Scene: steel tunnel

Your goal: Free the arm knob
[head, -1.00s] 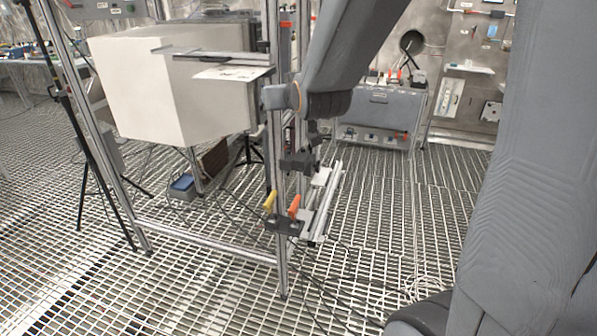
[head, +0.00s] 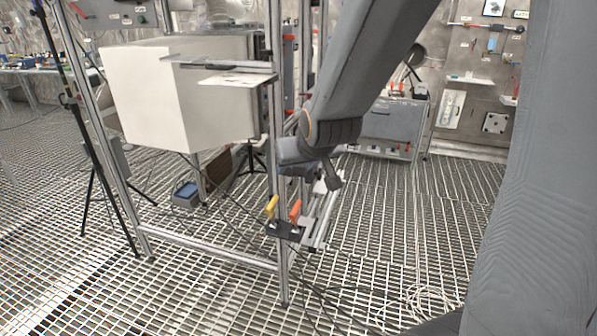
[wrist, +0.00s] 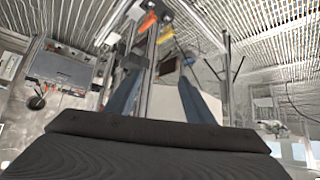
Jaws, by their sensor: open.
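An orange handle (head: 296,211) and a yellow handle (head: 271,207) stand side by side on a dark bracket (head: 284,231) at the frame's front upright. I cannot tell which part is the arm knob. In the wrist view the orange handle (wrist: 147,22) and yellow handle (wrist: 166,35) are near the top, beyond my fingers. My gripper (wrist: 158,85) is open, with its two blue fingers apart and no handle between them. In the head view my arm's end hangs just above and right of the handles; the fingers are hard to make out there.
The metal frame's upright (head: 279,150) stands close beside my arm. A big white box (head: 150,95) sits in the frame. A sheet of paper (head: 237,79) lies on a shelf there. A grey case (head: 390,125) stands behind. The grating floor at right is mostly open, with loose cables (head: 430,298).

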